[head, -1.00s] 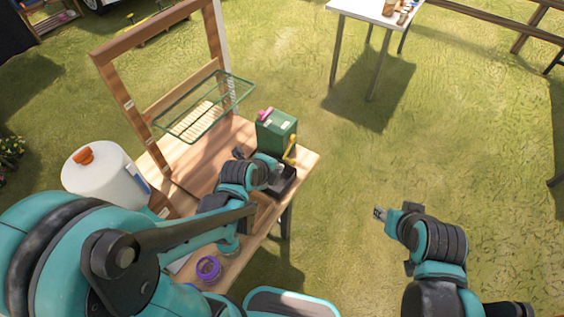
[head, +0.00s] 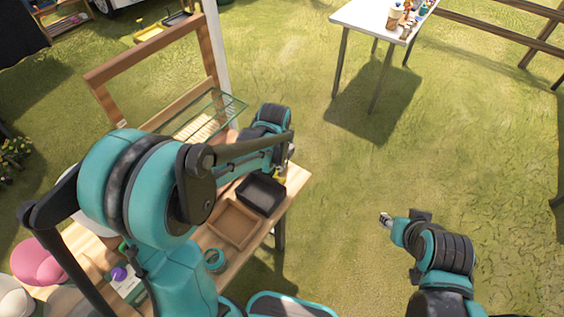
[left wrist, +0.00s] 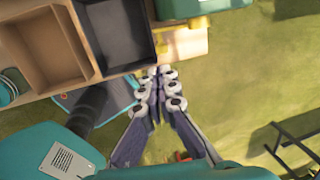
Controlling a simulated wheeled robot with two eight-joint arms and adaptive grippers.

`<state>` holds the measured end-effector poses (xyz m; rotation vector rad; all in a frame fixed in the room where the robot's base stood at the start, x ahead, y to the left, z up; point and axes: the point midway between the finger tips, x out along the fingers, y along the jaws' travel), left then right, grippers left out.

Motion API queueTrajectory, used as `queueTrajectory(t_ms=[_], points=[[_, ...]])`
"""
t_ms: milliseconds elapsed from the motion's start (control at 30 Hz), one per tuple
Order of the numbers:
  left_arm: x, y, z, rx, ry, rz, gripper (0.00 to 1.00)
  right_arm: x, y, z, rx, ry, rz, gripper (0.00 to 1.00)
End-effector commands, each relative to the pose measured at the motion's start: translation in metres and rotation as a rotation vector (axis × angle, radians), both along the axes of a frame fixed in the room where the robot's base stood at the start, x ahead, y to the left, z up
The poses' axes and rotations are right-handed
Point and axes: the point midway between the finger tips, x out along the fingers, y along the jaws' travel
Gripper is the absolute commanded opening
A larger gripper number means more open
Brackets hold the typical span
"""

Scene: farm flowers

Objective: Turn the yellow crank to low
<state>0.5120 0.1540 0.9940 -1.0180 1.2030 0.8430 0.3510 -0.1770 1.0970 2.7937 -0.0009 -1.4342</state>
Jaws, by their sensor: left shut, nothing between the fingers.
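The yellow crank (left wrist: 167,38) shows in the left wrist view at the top, beside a green box (left wrist: 195,8) at the table's edge. In the head view my left arm hides the box, and only a little yellow (head: 279,177) shows below it. My left gripper (left wrist: 158,74) is shut and empty. Its fingertips are just below the crank in the left wrist view; I cannot tell whether they touch it. My right gripper (head: 385,219) hangs over the grass, far from the crank, too small to tell its opening. The crank's setting marks are not readable.
A black tray (head: 262,193) and a brown tray (head: 235,222) lie on the wooden table (head: 295,181). A green wire rack (head: 212,115) stands behind. A white table (head: 365,16) with bottles is farther off. Grass to the right is free.

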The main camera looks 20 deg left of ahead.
Motion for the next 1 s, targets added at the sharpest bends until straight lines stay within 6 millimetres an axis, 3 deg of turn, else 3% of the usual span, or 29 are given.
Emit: queueTrajectory(t_ms=[33, 200, 400, 1000], points=[[0.003, 0.0, -0.015, 0.0, -0.001, 0.0, 0.0, 0.0, 0.0, -0.007, 0.0, 0.0, 0.0, 0.4], [0.009, -0.001, -0.05, -0.001, -0.002, 0.0, 0.0, 0.0, 0.0, -0.018, 0.0, 0.0, 0.0, 0.4], [0.015, -0.001, -0.079, -0.001, -0.002, 0.0, 0.0, 0.0, 0.0, -0.027, 0.0, 0.0, 0.0, 0.4], [0.016, 0.0, -0.093, -0.007, -0.021, 0.0, 0.0, 0.0, 0.0, -0.034, 0.0, 0.0, 0.0, 0.4]])
